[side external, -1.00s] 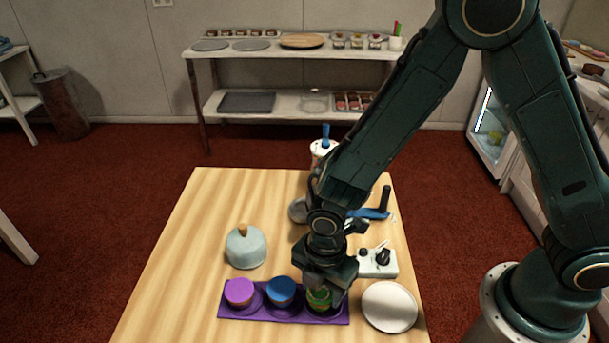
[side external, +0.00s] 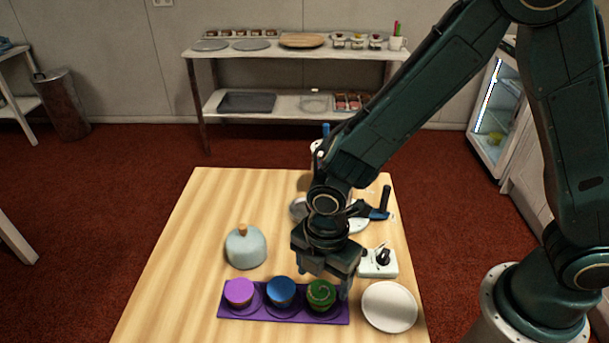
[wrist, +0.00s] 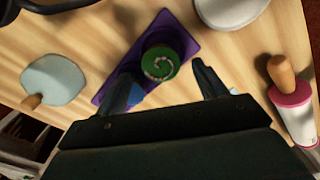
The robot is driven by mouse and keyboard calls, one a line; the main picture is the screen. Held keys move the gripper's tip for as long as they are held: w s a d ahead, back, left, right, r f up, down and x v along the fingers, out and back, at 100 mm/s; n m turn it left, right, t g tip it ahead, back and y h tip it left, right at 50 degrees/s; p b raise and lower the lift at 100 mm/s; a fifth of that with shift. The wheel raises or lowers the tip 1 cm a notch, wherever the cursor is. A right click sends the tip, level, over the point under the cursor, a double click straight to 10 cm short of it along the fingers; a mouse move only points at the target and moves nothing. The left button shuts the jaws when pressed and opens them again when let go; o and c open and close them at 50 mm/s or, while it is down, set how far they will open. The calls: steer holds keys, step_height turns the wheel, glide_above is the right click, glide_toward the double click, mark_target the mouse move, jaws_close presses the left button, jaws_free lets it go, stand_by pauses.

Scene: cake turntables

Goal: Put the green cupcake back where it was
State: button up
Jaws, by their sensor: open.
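The green cupcake (side external: 321,294) with a swirled top sits upright in the right-hand part of the purple tray (side external: 262,315). It also shows in the wrist view (wrist: 160,64), just beyond the gap between my fingers. My gripper (side external: 324,281) is open and empty, above and slightly behind the green cupcake. The blue cupcake (side external: 281,291) sits in the middle of the tray and the purple cupcake (side external: 239,292) at its left. In the wrist view my left finger hides most of the blue cupcake.
A white plate (side external: 389,306) lies right of the tray. A pale dome with a wooden knob (side external: 246,249) stands behind the tray at left. The table's left side is clear.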

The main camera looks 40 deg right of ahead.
mark_target(323, 289)
step_height(323, 289, up, 8)
stand_by(0.5)
steer(key=shift+r, duration=0.1)
stand_by(0.4)
steer(key=s+d+r+m+t, duration=0.2)
steer(key=d+r+m, duration=0.7)
steer(key=d+r, duration=0.15)
steer(key=s+d+r+m+t, duration=0.3)
steer(key=s+d+r+m, duration=0.3)
steer(key=s+d+m, duration=0.3)
steer(key=shift+s+d+m+t, duration=0.35)
steer(key=shift+s+m, duration=0.15)
steer(key=shift+m, duration=0.6)
